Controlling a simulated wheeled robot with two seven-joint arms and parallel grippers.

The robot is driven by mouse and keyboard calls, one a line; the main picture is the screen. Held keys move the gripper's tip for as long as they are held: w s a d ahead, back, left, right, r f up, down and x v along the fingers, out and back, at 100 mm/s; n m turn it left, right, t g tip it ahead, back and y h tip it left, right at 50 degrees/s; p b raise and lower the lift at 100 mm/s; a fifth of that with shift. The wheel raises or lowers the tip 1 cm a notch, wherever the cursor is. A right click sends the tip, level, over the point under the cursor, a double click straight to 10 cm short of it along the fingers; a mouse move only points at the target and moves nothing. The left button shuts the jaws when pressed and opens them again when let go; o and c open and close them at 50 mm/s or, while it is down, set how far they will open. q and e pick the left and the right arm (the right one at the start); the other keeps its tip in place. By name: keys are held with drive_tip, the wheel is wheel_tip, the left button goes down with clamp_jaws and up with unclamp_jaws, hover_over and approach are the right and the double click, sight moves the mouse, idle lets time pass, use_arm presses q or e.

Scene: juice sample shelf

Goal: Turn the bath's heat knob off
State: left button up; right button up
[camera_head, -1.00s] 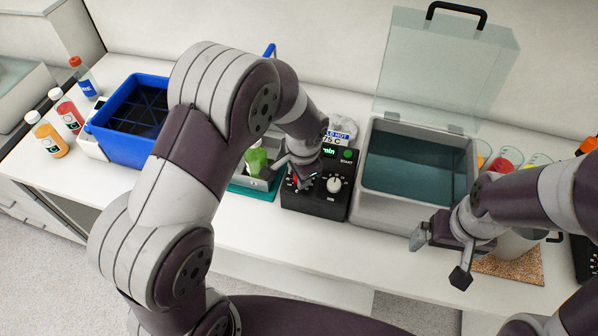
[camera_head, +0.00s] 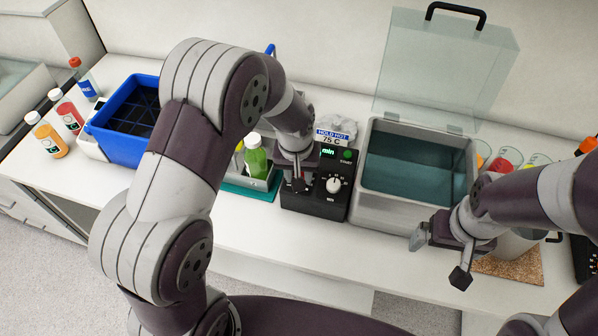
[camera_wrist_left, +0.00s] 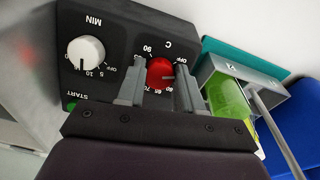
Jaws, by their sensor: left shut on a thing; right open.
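The bath's black control box (camera_head: 325,205) stands left of the grey water bath (camera_head: 385,205). In the left wrist view its red knob (camera_wrist_left: 160,72), marked C with a temperature scale, sits between the fingers of my left gripper (camera_wrist_left: 160,84). The gripper is shut on this knob. In the head view my left gripper (camera_head: 298,184) comes down over the box's left half and hides the red knob. The white MIN knob (camera_head: 334,185) is clear beside it and also shows in the wrist view (camera_wrist_left: 86,54). My right gripper (camera_head: 436,246) is open and empty before the bath.
The bath's clear lid (camera_head: 445,65) stands open. A green bottle (camera_head: 256,160) in a grey holder stands close left of the box. A blue crate (camera_head: 125,140) and several bottles are further left. Cups stand right of the bath.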

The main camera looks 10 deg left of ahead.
use_arm(q)
drive_tip(key=n, duration=0.4)
drive_tip(key=shift+w+r+n+h+p, duration=0.2)
drive_tip(key=shift+r+n+h+p, duration=0.05)
drive_tip(key=shift+n+h+p, duration=0.15)
idle(0.4)
drive_tip(key=o, duration=0.8)
drive_tip(key=shift+o, duration=1.2)
drive_tip(key=shift+s+f, duration=0.1)
drive_tip(key=shift+f, duration=0.05)
wheel_tip(320, 180, up, 13)
drive_tip(key=s+a+b, duration=0.1)
drive_tip(key=b, duration=0.1)
drive_tip(key=shift+s+f, duration=0.2)
drive_tip(key=shift+s, duration=0.2)
